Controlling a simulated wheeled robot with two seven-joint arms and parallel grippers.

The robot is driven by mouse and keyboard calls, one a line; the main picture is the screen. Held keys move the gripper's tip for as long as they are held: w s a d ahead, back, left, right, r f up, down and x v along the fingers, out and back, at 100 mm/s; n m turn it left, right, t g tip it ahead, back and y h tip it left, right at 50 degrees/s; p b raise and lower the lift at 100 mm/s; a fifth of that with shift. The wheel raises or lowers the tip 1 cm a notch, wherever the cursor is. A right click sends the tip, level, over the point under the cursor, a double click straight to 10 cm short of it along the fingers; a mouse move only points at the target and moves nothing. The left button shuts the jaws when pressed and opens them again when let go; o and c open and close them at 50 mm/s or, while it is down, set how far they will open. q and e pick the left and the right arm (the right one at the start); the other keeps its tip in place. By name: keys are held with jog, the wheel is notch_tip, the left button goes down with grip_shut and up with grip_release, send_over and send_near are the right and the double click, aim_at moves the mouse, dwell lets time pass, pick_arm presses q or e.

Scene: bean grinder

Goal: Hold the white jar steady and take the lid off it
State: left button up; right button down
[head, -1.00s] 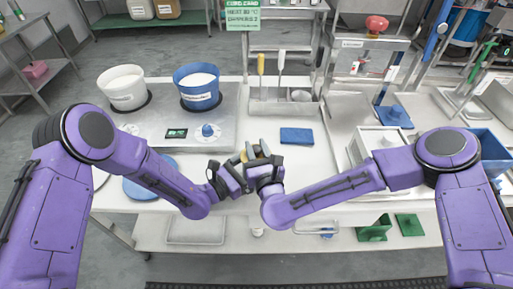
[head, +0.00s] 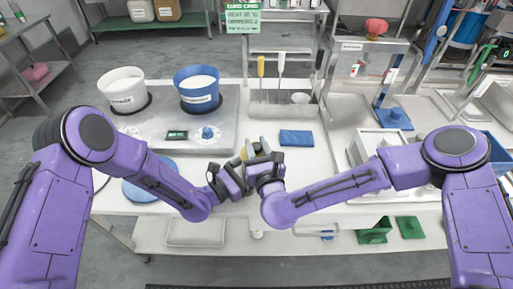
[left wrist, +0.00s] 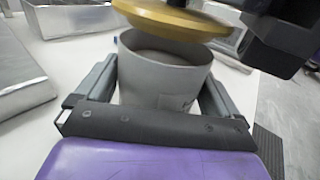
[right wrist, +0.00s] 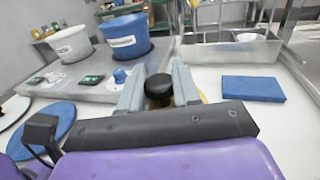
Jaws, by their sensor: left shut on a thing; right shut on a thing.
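The white jar (left wrist: 165,78) stands upright between the fingers of my left gripper (left wrist: 160,92), which is shut on it. Its open rim shows in the left wrist view. The gold-brown lid (left wrist: 172,17) is above the jar, slightly tilted and apart from the rim. My right gripper (right wrist: 158,82) is shut on the lid's black knob (right wrist: 159,91). In the head view both grippers meet at the table's front middle and mostly hide the jar.
A white bucket (head: 122,90) and a blue bucket (head: 197,90) stand on a metal unit at back left. A blue pad (head: 296,138) lies right of the grippers. A metal tray (head: 285,111) with tools is behind. A blue disc (head: 140,192) lies at left.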

aim_at(256, 145)
jog(key=shift+r, duration=0.15)
notch_tip(256, 145, up, 4)
jog(key=shift+r, duration=0.1)
pick_arm(q)
jog(key=o, duration=1.1)
jog(key=shift+a, duration=0.1)
jog(key=b+v, duration=0.2)
jog(key=v, duration=0.9)
jog(key=shift+s+a, duration=0.15)
jog(key=shift+a, duration=0.05)
pick_arm(e)
notch_tip(256, 145, down, 2)
jog(key=shift+f, duration=0.15)
pick_arm(q)
jog(key=shift+s+a, duration=0.15)
